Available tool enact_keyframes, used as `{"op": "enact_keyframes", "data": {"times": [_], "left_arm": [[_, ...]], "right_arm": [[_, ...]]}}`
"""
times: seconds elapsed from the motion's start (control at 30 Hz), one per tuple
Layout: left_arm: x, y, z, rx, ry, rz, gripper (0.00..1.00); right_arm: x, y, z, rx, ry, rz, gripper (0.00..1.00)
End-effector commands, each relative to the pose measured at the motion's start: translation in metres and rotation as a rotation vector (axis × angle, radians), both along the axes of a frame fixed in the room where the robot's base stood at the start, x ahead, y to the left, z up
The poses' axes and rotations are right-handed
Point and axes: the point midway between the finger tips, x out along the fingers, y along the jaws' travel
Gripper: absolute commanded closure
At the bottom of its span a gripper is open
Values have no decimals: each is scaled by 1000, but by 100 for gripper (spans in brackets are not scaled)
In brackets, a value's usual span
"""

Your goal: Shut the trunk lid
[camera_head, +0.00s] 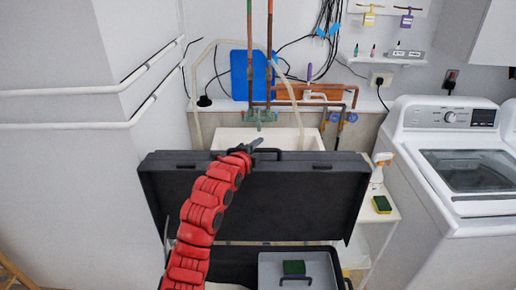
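A black trunk stands in the lower middle, and its lid (285,195) is up, standing roughly upright with its inner side towards me. The trunk's lower part (238,258) is open below it and partly out of the picture. My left arm, red, reaches up across the left half of the lid. My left gripper (254,146) is at the lid's top edge, close to a dark handle (280,153). It is small and dark, so I cannot tell whether its fingers are open or touch the lid. My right gripper is not in view.
A grey tray (322,268) with a green sponge (293,267) sits in the trunk. A sink (305,138) is behind the lid. At right are a white stand with a spray bottle (379,172) and another sponge (382,204), then a washing machine (455,165). A white wall is at left.

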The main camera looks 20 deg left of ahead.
Motion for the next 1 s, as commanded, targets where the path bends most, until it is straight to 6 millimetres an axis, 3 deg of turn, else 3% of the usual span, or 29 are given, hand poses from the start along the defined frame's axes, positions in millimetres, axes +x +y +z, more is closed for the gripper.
{"op": "enact_keyframes", "data": {"times": [0.17, 0.37, 1.0], "left_arm": [[0, 0, 0, 0, 0, 0, 68], [0, 0, 0, 0, 0, 0, 100], [0, 1, -1, -1, 1, 1, 100]], "right_arm": [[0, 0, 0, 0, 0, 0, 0], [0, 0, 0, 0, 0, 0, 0], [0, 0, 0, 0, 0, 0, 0]]}}
